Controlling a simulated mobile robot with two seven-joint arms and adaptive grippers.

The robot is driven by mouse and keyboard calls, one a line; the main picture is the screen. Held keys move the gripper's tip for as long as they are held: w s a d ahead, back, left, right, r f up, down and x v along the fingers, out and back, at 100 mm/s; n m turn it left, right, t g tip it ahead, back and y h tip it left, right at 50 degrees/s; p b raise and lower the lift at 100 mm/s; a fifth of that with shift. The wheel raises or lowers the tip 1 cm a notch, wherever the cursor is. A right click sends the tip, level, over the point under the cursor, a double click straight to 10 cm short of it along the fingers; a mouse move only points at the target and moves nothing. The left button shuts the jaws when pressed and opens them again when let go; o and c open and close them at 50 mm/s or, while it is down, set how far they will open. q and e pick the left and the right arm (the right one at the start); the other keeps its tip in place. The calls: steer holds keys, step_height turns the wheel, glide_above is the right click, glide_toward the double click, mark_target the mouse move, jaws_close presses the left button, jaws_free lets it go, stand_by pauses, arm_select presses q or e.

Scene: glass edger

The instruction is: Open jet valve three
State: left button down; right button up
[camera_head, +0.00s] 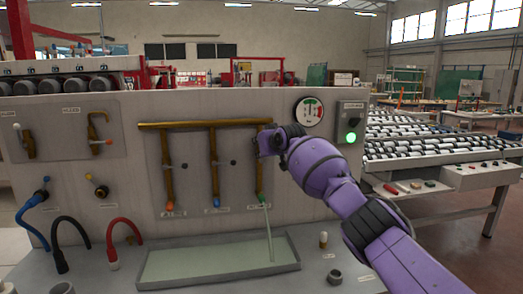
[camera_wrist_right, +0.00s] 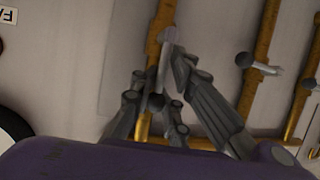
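Three brass pipes hang from a header pipe on the panel. The left one (camera_head: 167,170) has an orange tip, the middle one (camera_head: 214,170) a blue tip, the right one (camera_head: 260,178) a green tip. A pale stream (camera_head: 269,232) runs from the green tip down to the tray. My right gripper (camera_head: 268,142) is at the upper part of the right pipe and hides its valve in the head view. In the right wrist view, its fingers (camera_wrist_right: 170,60) converge around a light grey piece in front of a brass pipe (camera_wrist_right: 160,22); whether they grip it is unclear. My left gripper is out of view.
The middle valve (camera_head: 231,163) is beside the gripper. A shallow tray (camera_head: 165,283) lies below the pipes. A round gauge (camera_head: 309,111) and a switch box with a lit green button (camera_head: 350,137) are right of the gripper. Hoses (camera_head: 125,222) hang at left.

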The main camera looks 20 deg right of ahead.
steer(key=o, duration=0.3)
steer(key=shift+s+a+r, duration=0.1)
steer(key=shift+a+r, duration=0.1)
steer(key=shift+r, duration=0.2)
steer(key=shift+s+d+f, duration=0.1)
steer(key=shift+d+f, duration=0.05)
steer(key=shift+f, duration=0.1)
steer(key=v, duration=1.2)
